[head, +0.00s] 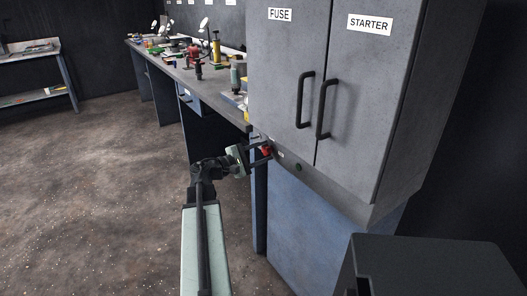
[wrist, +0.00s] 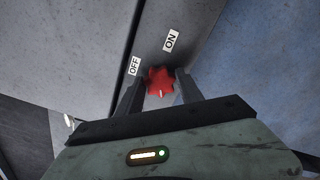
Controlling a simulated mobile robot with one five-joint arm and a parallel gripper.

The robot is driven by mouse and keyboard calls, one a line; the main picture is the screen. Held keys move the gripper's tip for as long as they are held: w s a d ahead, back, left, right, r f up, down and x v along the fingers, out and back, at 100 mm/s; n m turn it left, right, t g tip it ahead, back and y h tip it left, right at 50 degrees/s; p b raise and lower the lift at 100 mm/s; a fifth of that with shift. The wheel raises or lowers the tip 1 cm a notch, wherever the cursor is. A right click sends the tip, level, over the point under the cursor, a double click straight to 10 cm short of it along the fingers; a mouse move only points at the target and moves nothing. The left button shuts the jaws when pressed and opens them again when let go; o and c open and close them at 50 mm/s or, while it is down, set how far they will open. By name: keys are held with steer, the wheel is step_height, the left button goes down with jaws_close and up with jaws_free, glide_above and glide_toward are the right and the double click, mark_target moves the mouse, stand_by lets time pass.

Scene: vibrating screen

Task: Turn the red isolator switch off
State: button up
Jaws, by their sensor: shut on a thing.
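The red isolator switch (wrist: 159,82) is a lobed knob with a pale line on it, seen in the wrist view on a grey panel. An OFF label (wrist: 134,66) is at its upper left and an ON label (wrist: 171,41) at its upper right. The pale line points roughly up and down the picture; which label it matches I cannot tell. My gripper (wrist: 159,90) has one finger on each side of the knob and is shut on it. In the head view the red switch (head: 266,151) sits low on the cabinet front, partly hidden by my gripper (head: 262,153).
The grey cabinet (head: 285,60) has FUSE and STARTER doors with black handles above the switch. A cluttered workbench (head: 215,90) runs behind to the left. The floor (head: 90,180) at left is clear.

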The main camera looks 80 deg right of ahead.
steer(key=shift+w+d+n, duration=0.1)
steer(key=shift+n, duration=0.8)
stand_by(1.2)
steer(key=o, duration=1.3)
steer(key=v, duration=0.8)
steer(key=shift+o, duration=0.4)
